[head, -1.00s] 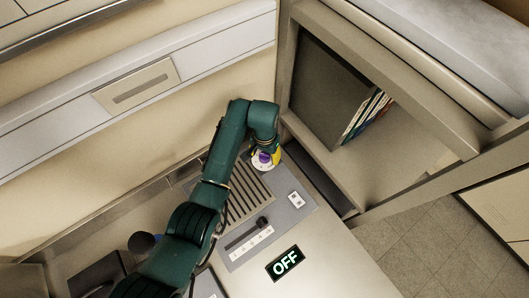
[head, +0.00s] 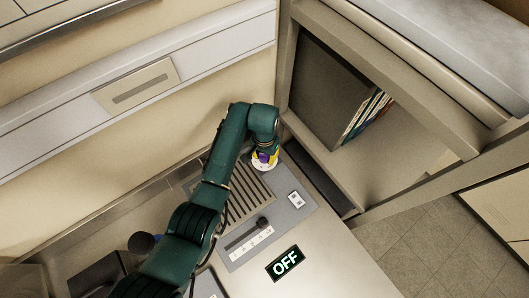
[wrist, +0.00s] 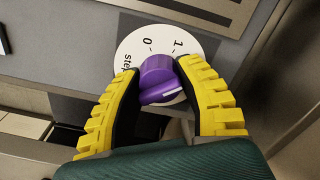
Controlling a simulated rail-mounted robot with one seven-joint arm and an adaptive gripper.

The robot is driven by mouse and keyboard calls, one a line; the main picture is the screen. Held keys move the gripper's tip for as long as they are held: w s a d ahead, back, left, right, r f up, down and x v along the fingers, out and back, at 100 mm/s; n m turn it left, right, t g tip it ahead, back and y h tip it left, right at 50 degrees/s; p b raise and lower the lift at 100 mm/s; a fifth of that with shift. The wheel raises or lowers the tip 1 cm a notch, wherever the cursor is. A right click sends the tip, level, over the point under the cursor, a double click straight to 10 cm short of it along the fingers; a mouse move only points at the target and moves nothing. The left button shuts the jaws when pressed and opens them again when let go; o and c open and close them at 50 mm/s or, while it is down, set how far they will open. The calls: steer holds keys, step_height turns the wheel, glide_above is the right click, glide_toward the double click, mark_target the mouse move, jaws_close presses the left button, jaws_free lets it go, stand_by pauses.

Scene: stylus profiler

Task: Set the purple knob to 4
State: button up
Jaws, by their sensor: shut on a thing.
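The purple knob (wrist: 158,76) sits on a round white dial (wrist: 133,46) printed with 0, 1 and partly hidden lettering. My gripper (wrist: 160,84), with yellow ribbed fingers, is around the knob, one finger on each side, and is shut on it. A white line on the knob shows toward the lower right in the wrist view. The number it points to is hidden, as are the other dial marks behind the fingers. In the head view the knob (head: 264,157) shows small under my gripper (head: 266,154) at the panel's far end.
The panel has a slotted grille (head: 247,195), a slider (head: 262,223) with a scale and a white rocker switch (head: 296,200). A sign reading OFF (head: 285,263) lies nearer. A shelf with books (head: 366,117) stands close to the right of my wrist.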

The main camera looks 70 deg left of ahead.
steer(key=m+p, duration=0.3)
steer(key=m, duration=0.2)
steer(key=shift+m, duration=0.3)
steer(key=m+p, duration=0.2)
steer(key=m, duration=0.4)
steer(key=m+p, duration=0.1)
steer(key=m, duration=0.4)
steer(key=shift+f+m, duration=0.1)
steer(key=shift+m, duration=0.3)
steer(key=m+p, duration=0.1)
steer(key=m, duration=0.4)
steer(key=shift+m, duration=0.4)
steer(key=shift+s, duration=0.1)
steer(key=o, duration=1.2)
steer(key=shift+o, duration=0.2)
